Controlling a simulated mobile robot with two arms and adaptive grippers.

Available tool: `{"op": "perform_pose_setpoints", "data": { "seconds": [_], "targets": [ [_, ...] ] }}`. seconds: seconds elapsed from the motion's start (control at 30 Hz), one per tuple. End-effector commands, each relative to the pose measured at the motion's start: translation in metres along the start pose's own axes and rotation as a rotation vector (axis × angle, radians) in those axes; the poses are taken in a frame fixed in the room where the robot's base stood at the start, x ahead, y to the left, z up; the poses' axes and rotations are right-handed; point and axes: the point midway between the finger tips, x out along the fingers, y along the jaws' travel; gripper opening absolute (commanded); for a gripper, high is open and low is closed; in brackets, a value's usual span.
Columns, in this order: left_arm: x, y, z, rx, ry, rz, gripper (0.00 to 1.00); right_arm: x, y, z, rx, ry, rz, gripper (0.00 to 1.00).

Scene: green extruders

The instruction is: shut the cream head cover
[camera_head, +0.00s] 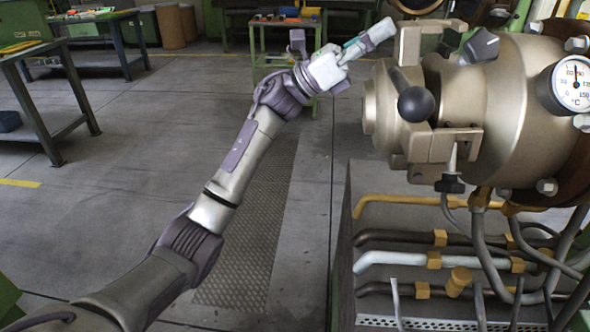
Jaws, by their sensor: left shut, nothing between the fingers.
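The cream metal extruder head (508,95) is at the right, cut off by the picture's edge. A stepped round front part (386,112), which looks like the cover, faces left. A bracket-like clamp (440,145) and a black ball handle (415,104) sit beside it. I cannot tell whether the cover is fully shut. My left gripper (383,30) is shut and empty, above and slightly left of the head's front end. In the picture its tips come close to the upper bracket (418,42); I cannot tell if they touch. My right gripper is not in view.
A dial gauge (573,84) is on the head's right side. Pipes with yellow fittings (440,237) run below it. A green cart (262,45) stands behind my gripper, and a workbench (40,90) is at far left. The grey floor between is clear.

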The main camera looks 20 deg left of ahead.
Motion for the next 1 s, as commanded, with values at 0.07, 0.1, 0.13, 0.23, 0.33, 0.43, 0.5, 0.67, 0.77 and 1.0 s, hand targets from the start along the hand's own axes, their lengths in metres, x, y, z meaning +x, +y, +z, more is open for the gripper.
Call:
{"op": "perform_pose_setpoints", "data": {
  "seconds": [0.07,0.1,0.13,0.23,0.33,0.43,0.5,0.67,0.77,1.0],
  "targets": [
    [0.007,0.0,-0.003,0.0,0.001,-0.001,0.0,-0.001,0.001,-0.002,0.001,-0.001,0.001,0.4],
    [0.011,0.0,-0.004,0.0,0.001,-0.001,0.0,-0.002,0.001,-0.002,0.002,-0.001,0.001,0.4],
    [0.013,0.0,-0.004,0.0,0.001,-0.002,0.0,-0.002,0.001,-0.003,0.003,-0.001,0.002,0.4],
    [0.02,0.0,-0.006,-0.001,0.001,0.0,0.0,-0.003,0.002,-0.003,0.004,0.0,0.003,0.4],
    [0.025,0.001,-0.008,-0.001,0.001,0.001,0.0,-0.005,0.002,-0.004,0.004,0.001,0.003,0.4],
    [0.029,0.001,-0.01,-0.001,0.001,0.001,0.0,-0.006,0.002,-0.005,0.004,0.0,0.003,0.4],
    [0.031,0.0,-0.011,-0.001,0.001,0.0,0.0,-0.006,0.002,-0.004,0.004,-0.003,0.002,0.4],
    [0.034,0.0,-0.012,0.0,0.001,-0.001,0.0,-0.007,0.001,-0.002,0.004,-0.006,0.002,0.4],
    [0.035,0.0,-0.012,0.0,0.002,-0.001,0.0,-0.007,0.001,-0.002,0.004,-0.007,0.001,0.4],
    [0.035,-0.001,-0.012,0.0,0.002,-0.002,0.0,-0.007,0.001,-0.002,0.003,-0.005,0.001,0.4]
  ]
}}
